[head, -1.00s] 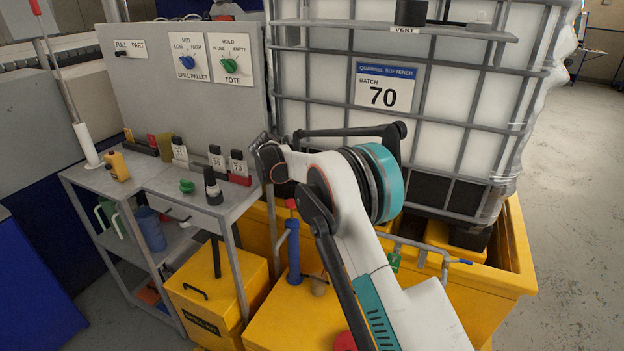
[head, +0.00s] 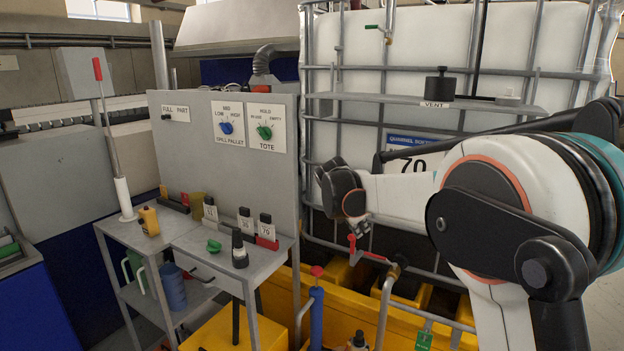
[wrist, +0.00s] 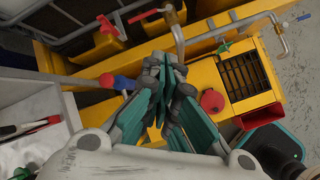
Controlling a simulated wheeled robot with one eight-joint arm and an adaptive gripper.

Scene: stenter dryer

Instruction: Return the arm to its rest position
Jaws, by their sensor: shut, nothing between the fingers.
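My arm (head: 505,185) fills the right side of the head view, with its elbow high at the right edge. Its forearm reaches left to the dark wrist joint (head: 342,190) in front of the tote. In the wrist view my gripper (wrist: 166,66) has its teal and grey fingers together with nothing held. It points down over the yellow spill pallet (wrist: 205,48). In the head view the fingers are small and hard to make out below the wrist, near a red-handled valve (head: 362,254).
The caged white tote (head: 440,55) stands close behind my arm. A grey control panel (head: 215,165) with blue and green knobs stands left, above a grey bench (head: 195,262) with bottles. A blue pump (head: 316,315) with a red top stands below. Clear floor shows at the wrist view's right.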

